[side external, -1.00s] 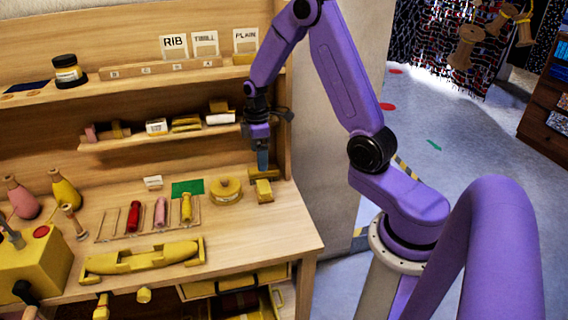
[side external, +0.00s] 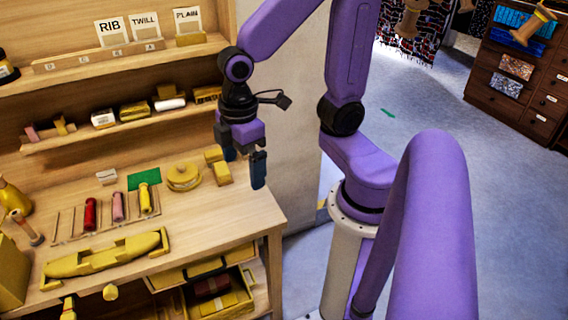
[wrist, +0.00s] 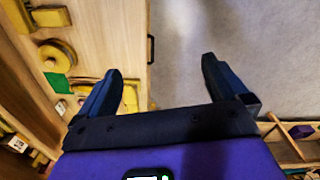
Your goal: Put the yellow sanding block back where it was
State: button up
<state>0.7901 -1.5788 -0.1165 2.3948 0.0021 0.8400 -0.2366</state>
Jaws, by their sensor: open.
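Two yellow blocks sit at the bench's back right: a smaller one (side external: 213,155) behind and a larger one (side external: 222,173) in front. I cannot tell for sure which is the sanding block. In the wrist view a yellow block (wrist: 50,17) shows at the upper left, outside my jaws. My gripper (side external: 244,168) is open and empty, just right of the blocks, near the bench's right edge. In the wrist view my gripper (wrist: 162,68) has its fingers wide apart, with the bench edge and grey floor between them.
A round yellow item (side external: 183,177) and a green patch (side external: 144,178) lie left of the blocks. A shelf (side external: 125,128) with small items is above. Open drawers are below.

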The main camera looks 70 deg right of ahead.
jog(key=s+r, duration=0.1)
jog(key=s, duration=0.7)
jog(key=shift+s+d+n, duration=0.25)
jog(key=shift+d+n, duration=0.1)
jog(key=shift+n, duration=0.05)
